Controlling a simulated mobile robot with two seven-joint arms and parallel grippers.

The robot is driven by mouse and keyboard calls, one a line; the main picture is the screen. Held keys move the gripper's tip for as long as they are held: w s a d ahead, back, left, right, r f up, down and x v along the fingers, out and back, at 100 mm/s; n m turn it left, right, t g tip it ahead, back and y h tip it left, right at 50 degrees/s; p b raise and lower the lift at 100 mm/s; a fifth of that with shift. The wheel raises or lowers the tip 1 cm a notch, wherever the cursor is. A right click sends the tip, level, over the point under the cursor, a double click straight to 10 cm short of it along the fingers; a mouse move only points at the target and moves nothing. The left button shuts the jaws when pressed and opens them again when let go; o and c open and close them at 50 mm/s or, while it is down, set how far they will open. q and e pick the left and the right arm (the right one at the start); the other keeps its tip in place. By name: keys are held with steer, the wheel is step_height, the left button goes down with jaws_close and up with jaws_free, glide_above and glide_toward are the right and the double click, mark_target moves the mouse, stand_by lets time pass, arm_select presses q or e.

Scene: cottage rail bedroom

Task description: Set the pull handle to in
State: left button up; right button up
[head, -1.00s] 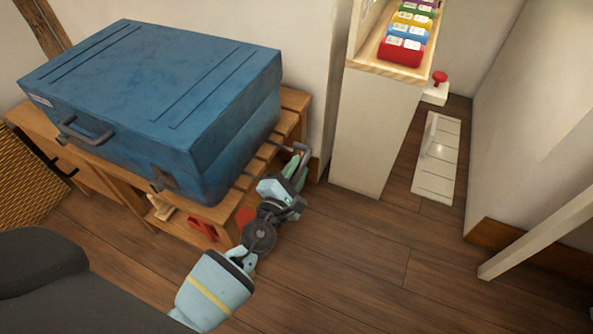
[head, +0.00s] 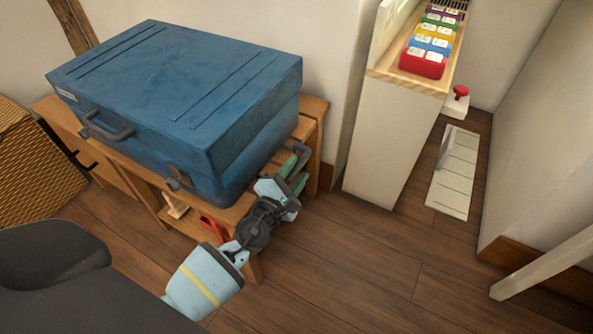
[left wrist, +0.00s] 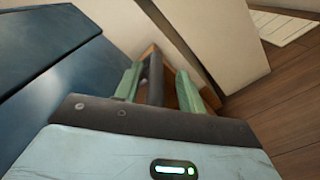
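A dark grey bar-shaped handle (head: 301,152), which looks like the pull handle, stands at the right end of the wooden bench, beside the blue suitcase. My left gripper (head: 293,173) is at this handle, with its green fingers apart. In the left wrist view the handle (left wrist: 155,78) shows between the two fingers of the left gripper (left wrist: 160,88), nearer the left finger. A gap shows on the right, so the fingers are not closed on it. The handle's mounting is mostly hidden. My right gripper is not in view.
The blue suitcase (head: 175,95) lies on the wooden bench (head: 316,108), close to my left gripper. A white cabinet (head: 385,145) stands to the right. Beyond it are a white slotted plate (head: 460,170) and a red knob (head: 460,91). Floor in front is clear.

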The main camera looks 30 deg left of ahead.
arm_select(q)
steer(key=shift+r, duration=0.15)
stand_by(0.3)
steer(key=shift+s, duration=0.3)
steer(key=s+p, duration=0.1)
steer(key=s, duration=0.6)
steer(key=shift+a, duration=0.15)
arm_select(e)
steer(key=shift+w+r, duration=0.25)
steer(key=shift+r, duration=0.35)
arm_select(q)
steer(key=shift+s, duration=0.1)
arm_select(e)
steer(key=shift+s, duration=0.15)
arm_select(q)
steer(key=shift+r, duration=0.1)
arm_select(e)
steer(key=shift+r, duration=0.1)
